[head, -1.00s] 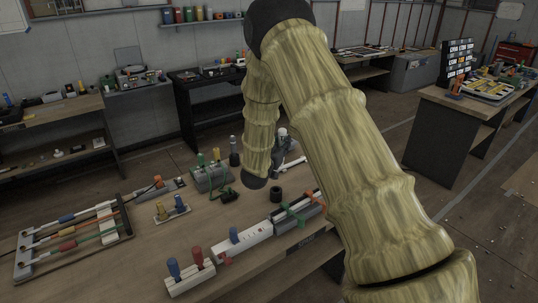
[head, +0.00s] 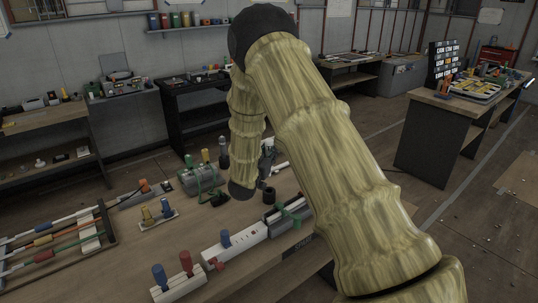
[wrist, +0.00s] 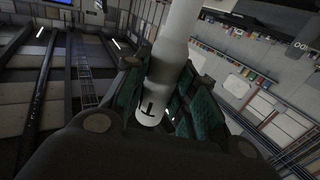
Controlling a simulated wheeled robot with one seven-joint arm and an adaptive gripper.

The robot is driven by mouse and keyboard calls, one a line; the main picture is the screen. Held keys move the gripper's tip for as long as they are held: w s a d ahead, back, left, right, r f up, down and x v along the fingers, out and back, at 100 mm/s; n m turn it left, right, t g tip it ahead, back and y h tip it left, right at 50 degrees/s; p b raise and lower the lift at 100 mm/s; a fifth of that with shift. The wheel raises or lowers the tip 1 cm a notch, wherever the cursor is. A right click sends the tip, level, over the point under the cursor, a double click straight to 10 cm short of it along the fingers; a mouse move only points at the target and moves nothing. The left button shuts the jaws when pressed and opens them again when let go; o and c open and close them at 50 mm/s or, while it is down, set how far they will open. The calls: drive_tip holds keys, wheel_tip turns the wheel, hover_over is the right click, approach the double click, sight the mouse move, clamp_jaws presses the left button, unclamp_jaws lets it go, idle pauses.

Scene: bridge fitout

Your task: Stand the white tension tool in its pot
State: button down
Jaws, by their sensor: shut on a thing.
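The white tension tool (wrist: 168,65) is in my gripper (wrist: 160,100). In the wrist view it is a white shaft with a wider collar and a rounded end marked with a dark T, between the green-padded fingers. In the head view my gripper (head: 267,157) is mostly hidden behind my arm, above the far part of the bench, with a bit of white beside it. A small dark round pot (head: 269,195) stands on the bench, nearer than my gripper and apart from it. I take this for the tool's pot.
On the bench (head: 175,245) are a white block with blue and red handles (head: 180,288), a power strip (head: 235,243), green clamps (head: 289,211), a grey unit with green cable (head: 200,178) and a rack of coloured rods (head: 60,240). Bare wood lies left of the pot.

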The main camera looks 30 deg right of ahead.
drive_tip(key=shift+s+a, duration=0.1)
drive_tip(key=shift+s, duration=0.05)
drive_tip(key=shift+f+b, duration=0.4)
drive_tip(key=shift+f, duration=0.05)
drive_tip(key=shift+f+b, duration=1.7)
drive_tip(key=shift+f, duration=1.05)
drive_tip(key=shift+f+b, duration=1.65)
drive_tip(key=shift+f, duration=0.9)
drive_tip(key=c, duration=1.1)
unclamp_jaws()
drive_tip(key=shift+r, duration=0.15)
wheel_tip(320, 180, up, 10)
drive_tip(key=shift+f, duration=0.15)
